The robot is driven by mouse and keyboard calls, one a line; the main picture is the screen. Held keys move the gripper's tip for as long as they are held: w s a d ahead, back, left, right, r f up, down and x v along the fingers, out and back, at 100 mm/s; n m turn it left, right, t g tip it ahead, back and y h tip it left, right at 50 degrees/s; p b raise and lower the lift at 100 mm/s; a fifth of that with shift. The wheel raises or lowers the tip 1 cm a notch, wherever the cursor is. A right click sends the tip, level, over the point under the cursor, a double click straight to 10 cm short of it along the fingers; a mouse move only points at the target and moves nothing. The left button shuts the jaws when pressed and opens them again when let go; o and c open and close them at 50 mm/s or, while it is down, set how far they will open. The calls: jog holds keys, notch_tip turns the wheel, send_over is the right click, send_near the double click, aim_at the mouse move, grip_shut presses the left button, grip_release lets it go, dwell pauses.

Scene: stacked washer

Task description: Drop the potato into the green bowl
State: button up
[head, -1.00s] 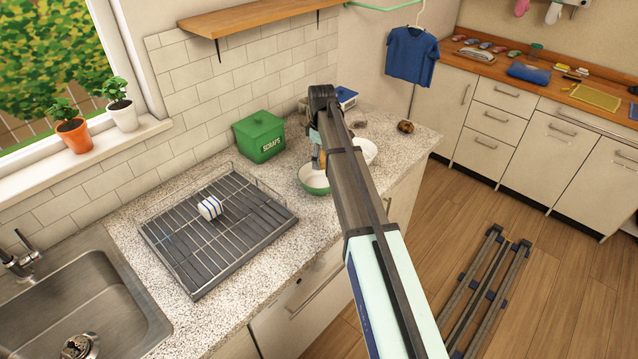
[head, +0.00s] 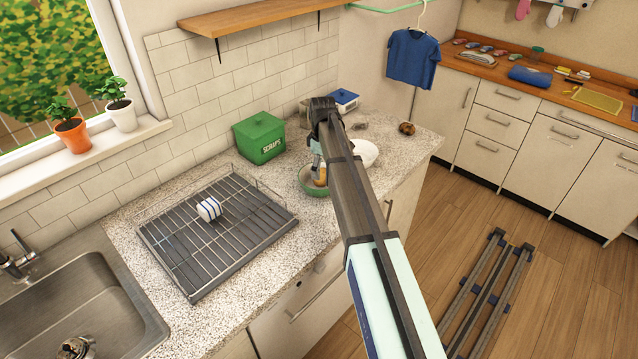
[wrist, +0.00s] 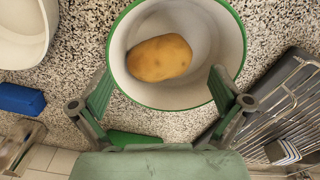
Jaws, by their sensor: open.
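The potato (wrist: 160,58) is tan and oval. In the wrist view it lies within the outline of the green bowl, over its white inside, and looks to be in the bowl. The green bowl (wrist: 216,45) has a green rim and stands on the speckled counter; it also shows in the head view (head: 312,189), partly hidden by my arm. My gripper (wrist: 160,74) is open, its two fingers spread wide at the bowl's near rim and apart from the potato. In the head view my gripper is low over the bowl and mostly hidden by my arm.
A white bowl (head: 366,152) stands right of the green bowl. A green scraps bin (head: 260,138) and a dish rack (head: 182,243) with a striped cup (head: 209,209) are to the left. A blue-and-white box (head: 345,98) and a brown round item (head: 407,128) are behind.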

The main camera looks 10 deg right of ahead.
jog(key=shift+r, duration=0.15)
notch_tip(320, 180, up, 12)
dwell(0.5)
dwell(0.3)
